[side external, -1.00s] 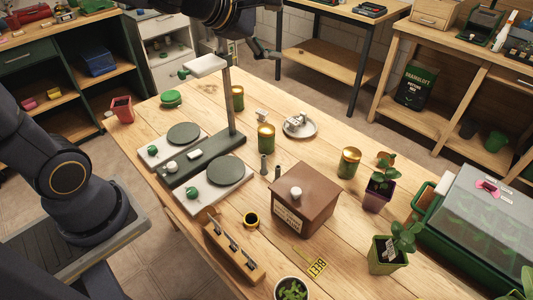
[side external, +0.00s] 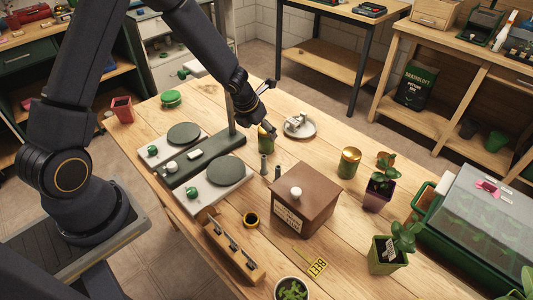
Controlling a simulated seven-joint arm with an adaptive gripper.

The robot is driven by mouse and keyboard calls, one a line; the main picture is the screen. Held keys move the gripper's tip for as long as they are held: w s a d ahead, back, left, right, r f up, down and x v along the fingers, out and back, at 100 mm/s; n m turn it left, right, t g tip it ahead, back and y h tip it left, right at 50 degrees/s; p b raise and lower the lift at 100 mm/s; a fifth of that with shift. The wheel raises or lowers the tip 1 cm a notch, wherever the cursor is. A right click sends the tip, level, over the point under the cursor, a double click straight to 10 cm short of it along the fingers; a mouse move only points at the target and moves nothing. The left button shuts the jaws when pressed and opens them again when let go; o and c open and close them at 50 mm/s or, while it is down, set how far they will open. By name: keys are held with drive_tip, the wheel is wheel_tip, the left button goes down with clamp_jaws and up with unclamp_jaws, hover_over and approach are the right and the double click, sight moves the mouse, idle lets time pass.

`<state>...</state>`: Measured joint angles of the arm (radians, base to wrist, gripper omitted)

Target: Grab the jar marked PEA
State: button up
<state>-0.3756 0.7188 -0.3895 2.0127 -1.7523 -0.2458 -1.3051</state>
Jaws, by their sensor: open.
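Green jars with gold lids stand on the wooden table; their labels are too small to read, so I cannot tell which one is marked PEA. One jar (side external: 264,143) stands in the middle, behind the brown box. Another jar (side external: 348,166) stands to its right. A third jar, seen earlier further back, is now hidden behind my arm. My gripper (side external: 269,128) is open and points down at the middle jar, its fingers overlapping the lid in the picture. I cannot tell whether it touches the jar.
A balance with a tall post (side external: 226,135) and two round dark pans stands left of the middle jar. A brown box (side external: 310,203) with a white knob is in front. A small plate (side external: 307,132) lies behind right. Potted plants (side external: 386,262) stand at right.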

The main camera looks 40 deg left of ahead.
sight(266, 141)
drive_tip(key=x, duration=0.7)
drive_tip(key=shift+w+a+f, duration=0.1)
drive_tip(key=shift+w+f, duration=0.1)
drive_tip(key=shift+f, duration=0.05)
drive_tip(key=c, duration=1.3)
